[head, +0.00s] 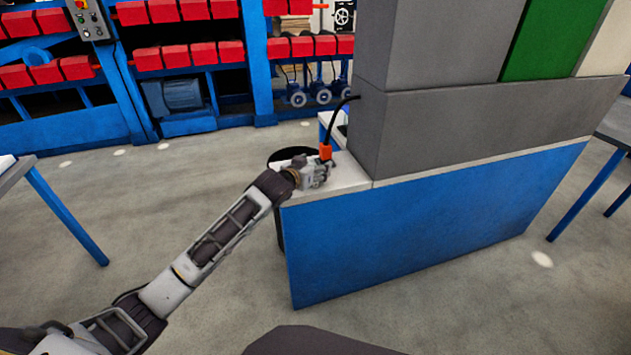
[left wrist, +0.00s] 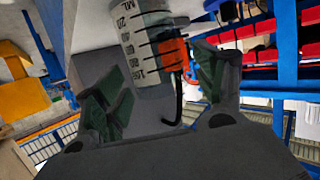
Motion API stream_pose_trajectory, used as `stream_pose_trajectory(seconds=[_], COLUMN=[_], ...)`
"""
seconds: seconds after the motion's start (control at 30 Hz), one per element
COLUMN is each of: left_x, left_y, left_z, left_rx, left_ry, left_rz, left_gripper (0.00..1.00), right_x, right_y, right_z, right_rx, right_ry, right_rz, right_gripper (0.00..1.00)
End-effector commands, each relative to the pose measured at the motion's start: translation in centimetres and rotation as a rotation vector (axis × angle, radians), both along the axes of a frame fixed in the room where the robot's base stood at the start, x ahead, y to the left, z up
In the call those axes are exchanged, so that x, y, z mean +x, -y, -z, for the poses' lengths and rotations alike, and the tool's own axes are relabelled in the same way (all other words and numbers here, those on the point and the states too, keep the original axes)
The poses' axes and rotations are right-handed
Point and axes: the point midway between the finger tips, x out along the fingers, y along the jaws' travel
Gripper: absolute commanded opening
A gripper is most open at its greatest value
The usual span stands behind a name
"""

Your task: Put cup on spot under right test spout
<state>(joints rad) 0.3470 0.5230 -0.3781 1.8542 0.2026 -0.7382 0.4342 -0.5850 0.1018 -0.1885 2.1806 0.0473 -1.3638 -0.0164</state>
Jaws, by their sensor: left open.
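My left gripper (head: 318,174) is at the left end of the counter, just below the orange spout (head: 325,152). The left wrist view shows its two dark fingers with green pads (left wrist: 160,88) spread apart. A clear cup with black measuring marks (left wrist: 143,38) lies between and just beyond the fingers in that view. I cannot tell whether the cup touches a finger. In the head view the cup is hidden or too small to make out, and the spot under the spout is not visible.
The white counter top (head: 343,176) sits on a blue-sided cabinet (head: 430,220). A tall grey housing (head: 470,120) rises right beside the gripper. A black round opening or bin (head: 280,156) is at the counter's left end. Open floor lies left.

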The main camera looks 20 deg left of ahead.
Motion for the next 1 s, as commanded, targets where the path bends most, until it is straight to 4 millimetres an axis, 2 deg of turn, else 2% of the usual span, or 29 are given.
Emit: stream_pose_trajectory(seconds=[0.2,0.67,0.77,1.0], left_x=[0.89,0.92,0.92,0.92], left_y=[0.2,0.2,0.19,0.19], left_z=[0.31,0.27,0.27,0.28], left_rx=[0.001,0.001,0.001,0.001], left_ry=[0.0,0.0,0.0,0.0], left_rz=[0.001,0.0,0.0,0.0], left_gripper=[0.7,0.7,0.6,0.29], right_x=[0.36,0.33,0.35,0.36], right_y=[-0.09,-0.08,-0.08,-0.09], right_z=[-0.7,-0.6,-0.61,-0.61], right_rx=[0.005,0.004,0.003,0.003], right_ry=[0.018,0.015,0.015,0.015], right_rz=[-0.001,-0.001,-0.002,-0.002], right_gripper=[0.4,0.4,0.4,0.4])
